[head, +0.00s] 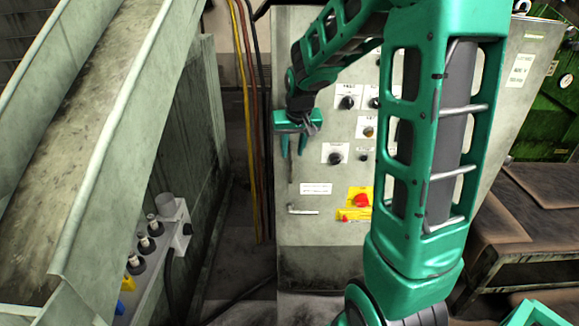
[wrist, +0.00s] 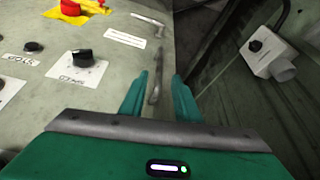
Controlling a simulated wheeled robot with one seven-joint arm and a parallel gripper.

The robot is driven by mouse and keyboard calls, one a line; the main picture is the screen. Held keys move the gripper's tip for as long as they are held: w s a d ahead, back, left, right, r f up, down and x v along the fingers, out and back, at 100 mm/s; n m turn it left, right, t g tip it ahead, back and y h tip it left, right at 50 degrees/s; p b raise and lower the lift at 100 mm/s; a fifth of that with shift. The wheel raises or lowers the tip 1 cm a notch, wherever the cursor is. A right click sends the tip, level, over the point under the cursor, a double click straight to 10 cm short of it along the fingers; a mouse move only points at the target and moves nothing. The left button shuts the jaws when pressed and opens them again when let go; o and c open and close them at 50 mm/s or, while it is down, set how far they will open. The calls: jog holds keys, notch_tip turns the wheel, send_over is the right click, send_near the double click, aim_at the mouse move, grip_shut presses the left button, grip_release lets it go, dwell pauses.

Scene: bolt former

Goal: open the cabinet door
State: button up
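The grey cabinet door (head: 310,232) stands upright behind my arm and looks shut. It also fills the left of the wrist view (wrist: 118,70). A slim dark upright handle (wrist: 155,84) sits near the door's edge, between my fingers in the wrist view. A second handle, lying level (head: 303,210), is lower on the door; it also shows in the wrist view (wrist: 148,19). My gripper (head: 293,152) is open in front of the door's left edge, fingers apart (wrist: 160,76). The fingers appear clear of the handle on both sides; contact cannot be told.
A red knob on a yellow plate (head: 360,200) and several black knobs (head: 335,158) stick out from the door. Cables (head: 248,130) run down left of the cabinet. A sloping metal chute (head: 105,130) stands at left, a brown-topped bench (head: 535,200) at right.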

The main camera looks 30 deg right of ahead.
aim_at(291, 162)
jog(key=x, duration=0.9)
jog(key=shift+s, duration=0.1)
